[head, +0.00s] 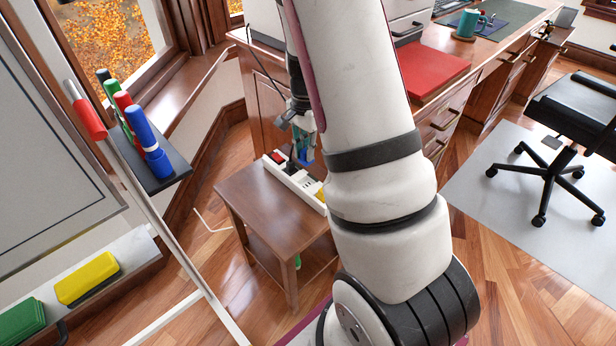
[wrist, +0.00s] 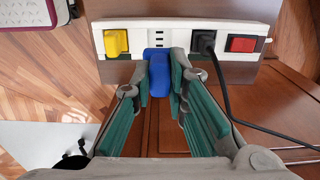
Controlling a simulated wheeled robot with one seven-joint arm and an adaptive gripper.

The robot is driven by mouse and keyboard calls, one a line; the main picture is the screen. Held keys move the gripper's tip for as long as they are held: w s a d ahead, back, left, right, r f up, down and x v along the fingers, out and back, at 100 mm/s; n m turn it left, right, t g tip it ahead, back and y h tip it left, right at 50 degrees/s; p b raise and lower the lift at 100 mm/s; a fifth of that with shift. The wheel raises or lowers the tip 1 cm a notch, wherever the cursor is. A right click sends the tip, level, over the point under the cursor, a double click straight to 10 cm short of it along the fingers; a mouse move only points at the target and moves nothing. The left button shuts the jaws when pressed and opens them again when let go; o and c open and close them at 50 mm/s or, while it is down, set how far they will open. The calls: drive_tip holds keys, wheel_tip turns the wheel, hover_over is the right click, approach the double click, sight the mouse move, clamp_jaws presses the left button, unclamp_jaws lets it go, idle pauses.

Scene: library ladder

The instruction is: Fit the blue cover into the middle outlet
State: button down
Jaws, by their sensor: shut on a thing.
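My gripper (wrist: 158,85) is shut on the blue cover (wrist: 158,72), its teal-padded fingers on either side of it. The white power strip (wrist: 143,53) lies across the top of the wrist view. The middle outlet (wrist: 159,34) shows bare dark slots, with the cover just below it in the picture, overlapping the strip's near edge. I cannot tell whether the cover touches the strip. A yellow cover (wrist: 116,43) sits to the left of the outlet, a black plug (wrist: 203,42) to the right. In the head view my gripper (head: 304,150) is over the strip (head: 299,184).
A red switch (wrist: 242,44) is at the strip's right end. The plug's black cord (wrist: 225,95) runs down beside my right finger. The strip sits on a small wooden table (head: 262,200) next to the desk (head: 268,105). A whiteboard stand (head: 172,235) is at left.

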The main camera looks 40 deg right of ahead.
wheel_tip(320, 180, down, 9)
drive_tip(key=b, duration=0.3)
drive_tip(key=shift+f, duration=0.15)
drive_tip(key=shift+b, duration=0.3)
drive_tip(key=c, duration=1.6)
unclamp_jaws()
drive_tip(key=shift+f, duration=0.15)
